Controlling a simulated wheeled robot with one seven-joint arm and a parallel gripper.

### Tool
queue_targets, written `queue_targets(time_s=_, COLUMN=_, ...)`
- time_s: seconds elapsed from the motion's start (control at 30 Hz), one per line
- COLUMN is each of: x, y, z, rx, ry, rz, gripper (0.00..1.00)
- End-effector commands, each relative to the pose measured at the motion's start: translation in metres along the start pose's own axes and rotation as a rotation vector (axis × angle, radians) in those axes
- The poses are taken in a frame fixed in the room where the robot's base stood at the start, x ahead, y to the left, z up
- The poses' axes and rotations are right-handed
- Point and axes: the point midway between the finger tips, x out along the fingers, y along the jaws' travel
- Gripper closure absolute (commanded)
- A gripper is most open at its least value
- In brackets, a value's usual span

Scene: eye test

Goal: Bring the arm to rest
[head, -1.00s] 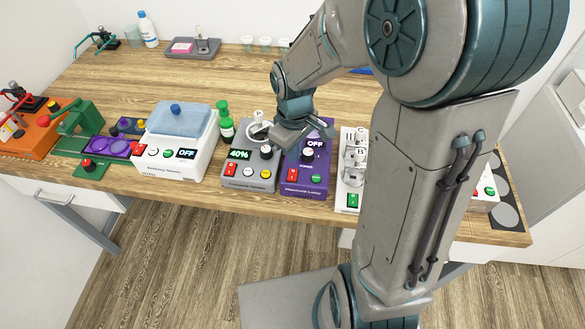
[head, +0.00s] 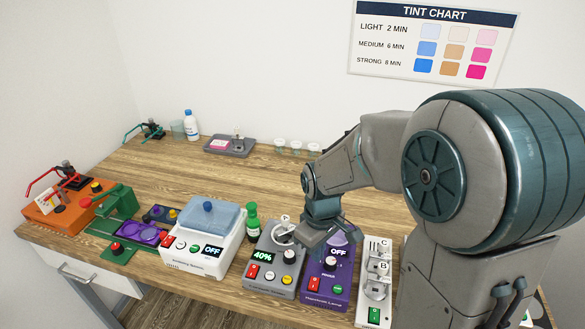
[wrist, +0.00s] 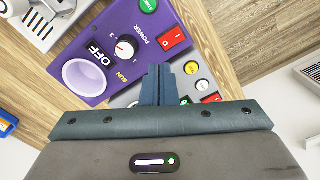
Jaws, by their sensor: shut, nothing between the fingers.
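My gripper (head: 312,243) hangs over the bench in the head view, above the gap between the grey device (head: 273,262) and the purple lamp box (head: 328,276). In the wrist view its two fingers (wrist: 159,84) are pressed together with nothing between them. The purple box (wrist: 115,45) lies just beyond and left of the fingertips in that view, its display reading OFF. The grey device (wrist: 203,75) shows partly behind the fingers. My arm is bent and reaches out from the right. I cannot tell whether the gripper touches anything.
A white device with a blue lid (head: 205,232), a green bottle (head: 252,222) and a white rack unit (head: 376,283) flank the spot. An orange unit (head: 62,212) stands far left. A grey tray (head: 230,147) and small cups are at the back. The bench middle (head: 245,180) is clear.

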Motion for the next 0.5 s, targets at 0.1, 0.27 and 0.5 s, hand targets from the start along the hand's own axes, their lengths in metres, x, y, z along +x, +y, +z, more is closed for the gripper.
queue_targets(time_s=0.1, x=0.0, y=0.0, z=0.0, rx=0.0, ry=0.0, rz=0.0, gripper=1.0)
queue_targets(time_s=0.27, x=-0.025, y=-0.002, z=0.017, rx=0.095, ry=0.033, rz=0.046, gripper=1.0)
queue_targets(time_s=0.5, x=-0.073, y=-0.013, z=0.06, rx=0.336, ry=0.132, rz=0.116, gripper=1.0)
